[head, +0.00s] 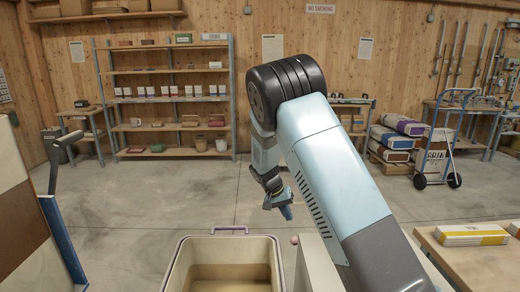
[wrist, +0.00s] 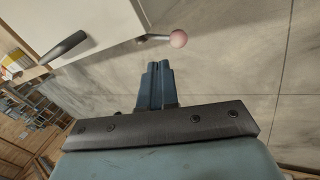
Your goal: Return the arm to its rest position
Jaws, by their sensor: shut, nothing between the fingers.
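My arm reaches up from the lower right in the head view and bends down at a black joint. My gripper (head: 284,207) hangs at its end, above the floor to the right of an open bin. In the wrist view my gripper (wrist: 157,68) shows its two blue fingers pressed together, with nothing between them. A lever with a pinkish ball knob (wrist: 179,39) is just beyond the fingertips, apart from them. The knob also shows in the head view (head: 294,240), below the gripper.
The open beige bin (head: 183,262) stands in front, next to a pale cabinet (head: 318,262). A table with a yellow-banded pack (head: 471,235) is at right. Shelves (head: 165,100) and a hand truck (head: 440,150) stand behind. The middle floor is clear.

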